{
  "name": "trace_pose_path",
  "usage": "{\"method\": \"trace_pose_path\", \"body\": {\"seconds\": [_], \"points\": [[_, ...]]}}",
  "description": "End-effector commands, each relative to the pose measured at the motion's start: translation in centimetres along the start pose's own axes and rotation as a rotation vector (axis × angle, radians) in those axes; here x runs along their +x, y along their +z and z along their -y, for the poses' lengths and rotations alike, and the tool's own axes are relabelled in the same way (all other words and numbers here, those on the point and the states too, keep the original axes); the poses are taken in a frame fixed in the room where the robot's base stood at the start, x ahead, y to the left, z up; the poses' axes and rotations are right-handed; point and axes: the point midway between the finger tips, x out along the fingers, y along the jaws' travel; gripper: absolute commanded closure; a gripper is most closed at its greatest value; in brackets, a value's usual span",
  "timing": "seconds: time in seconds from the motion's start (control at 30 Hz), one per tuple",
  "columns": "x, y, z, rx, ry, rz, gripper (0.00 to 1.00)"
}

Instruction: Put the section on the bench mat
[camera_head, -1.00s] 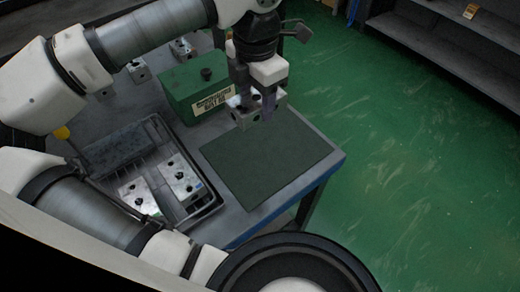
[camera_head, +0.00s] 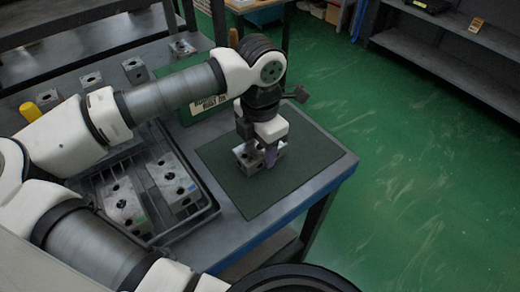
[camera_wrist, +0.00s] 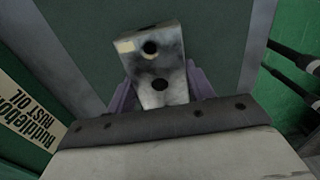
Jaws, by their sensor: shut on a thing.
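The section is a silvery metal valve block (camera_head: 245,158) with dark round holes. My gripper (camera_head: 269,157) is shut on it, over the upper part of the dark green bench mat (camera_head: 270,195). In the wrist view the block (camera_wrist: 155,60) sits between the purple fingers of my gripper (camera_wrist: 160,88), with the mat (camera_wrist: 215,45) behind it. The block is low at the mat; I cannot tell whether it touches. Two similar blocks, one (camera_head: 124,205) left and one (camera_head: 174,182) right, lie in the black tray (camera_head: 205,215).
A green box with a rust oil label (camera_head: 208,104) stands behind the mat, partly hidden by my arm. Several more blocks (camera_head: 135,69) stand at the back of the bench. A yellow object (camera_head: 30,111) is at the far left. The mat's front part is clear.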

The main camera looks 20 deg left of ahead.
Motion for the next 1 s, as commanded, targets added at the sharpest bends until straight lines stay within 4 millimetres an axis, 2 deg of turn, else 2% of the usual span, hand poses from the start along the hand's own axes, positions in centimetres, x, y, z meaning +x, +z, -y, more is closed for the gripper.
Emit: {"method": "trace_pose_path", "body": {"seconds": [0.37, 0.4, 0.53, 0.83, 1.0], "points": [[0.3, 0.0, 0.0, 0.0, 0.001, 0.001, 0.85], [0.1, 0.0, 0.0, 0.0, 0.0, 0.0, 0.42], [0.1, 0.0, 0.0, 0.0, 0.0, 0.0, 0.26], [0.0, 0.0, 0.0, 0.0, 0.0, 0.0, 0.26], [-1.4, 0.0, -0.1, -0.001, 0.003, 0.001, 0.26]]}}
